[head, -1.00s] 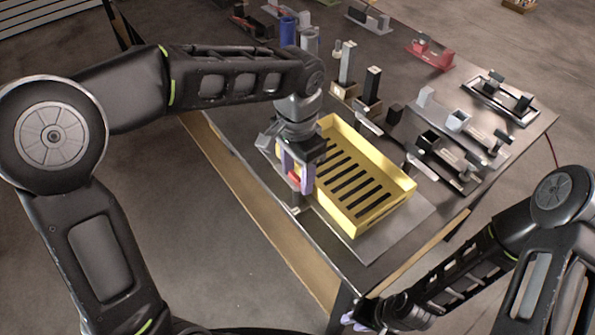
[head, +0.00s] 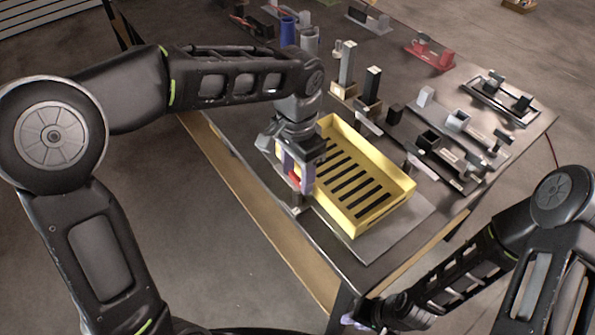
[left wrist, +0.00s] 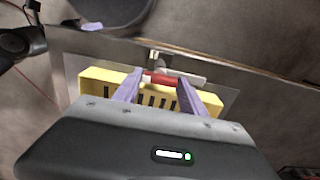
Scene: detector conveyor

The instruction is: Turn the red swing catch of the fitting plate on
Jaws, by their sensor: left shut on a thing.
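The red swing catch (left wrist: 160,80) shows in the left wrist view between the purple fingers of my left gripper (left wrist: 158,90). In the head view a bit of its red (head: 294,180) shows at the fingertips. My left gripper (head: 295,185) is shut on it, beside the near left wall of the yellow tray. The fitting plate (head: 384,245) lies flat on the table under the tray; the gripper and arm hide part of it. A small grey block (head: 297,209) stands just below the fingertips. My right gripper (head: 352,318) is low at the bottom edge, away from the table top; its jaws are unclear.
The yellow slotted tray (head: 392,206) stands right of my left gripper. Several fixtures and blocks, among them a red one (head: 432,56) and a blue cylinder (head: 288,32), fill the table's far and right parts. The table's left strip (head: 250,170) is clear.

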